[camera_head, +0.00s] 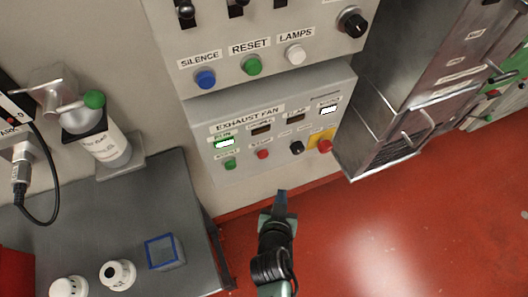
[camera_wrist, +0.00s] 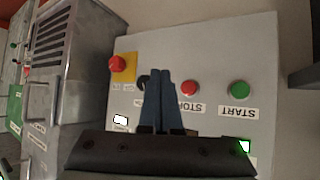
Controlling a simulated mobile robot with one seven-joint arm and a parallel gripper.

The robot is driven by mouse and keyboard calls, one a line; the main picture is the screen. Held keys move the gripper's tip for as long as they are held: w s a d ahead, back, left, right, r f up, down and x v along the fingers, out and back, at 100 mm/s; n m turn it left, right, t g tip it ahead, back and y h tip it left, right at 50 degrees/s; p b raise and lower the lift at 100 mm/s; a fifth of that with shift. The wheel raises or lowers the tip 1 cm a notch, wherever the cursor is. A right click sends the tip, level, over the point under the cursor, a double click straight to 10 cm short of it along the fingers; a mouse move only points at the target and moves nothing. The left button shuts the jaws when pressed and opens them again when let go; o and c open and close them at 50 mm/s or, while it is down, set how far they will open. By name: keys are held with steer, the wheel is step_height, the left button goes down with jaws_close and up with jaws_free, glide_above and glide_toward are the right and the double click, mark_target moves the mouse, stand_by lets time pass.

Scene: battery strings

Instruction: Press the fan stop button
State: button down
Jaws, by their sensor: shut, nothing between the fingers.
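The exhaust fan panel (camera_head: 243,118) is a grey box on the wall in the head view. Its stop button (camera_head: 263,154) is small, round and red, between the green start button (camera_head: 230,164) and a black knob (camera_head: 297,147). In the wrist view, which is upside down, the red stop button (camera_wrist: 190,88) sits just right of my fingertips, with the green start button (camera_wrist: 239,90) further right. My gripper (camera_head: 282,193) is below the panel in the head view, its blue fingers shut and empty. In the wrist view the fingers (camera_wrist: 160,72) partly cover the black knob. I see no contact with the stop button.
A red emergency button on a yellow plate (camera_head: 318,138) is at the panel's right end. A metal cabinet (camera_head: 400,120) juts out to the right. A grey table (camera_head: 195,275) with a blue-rimmed box and white parts stands left. The red floor at right is clear.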

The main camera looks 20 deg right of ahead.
steer(key=shift+w, duration=0.1)
steer(key=b, duration=0.3)
glide_toward(266, 156)
step_height(266, 156, down, 5)
steer(key=w+d, duration=0.3)
steer(key=shift+r, duration=0.2)
stand_by(1.5)
steer(key=shift+w+a, duration=0.1)
steer(key=shift+w, duration=0.25)
steer(key=shift+w+r+b, duration=0.1)
steer(key=shift+w+b, duration=0.5)
steer(key=shift+w, duration=0.1)
stand_by(0.9)
steer(key=shift+s+p, duration=0.5)
steer(key=shift+s, duration=0.6)
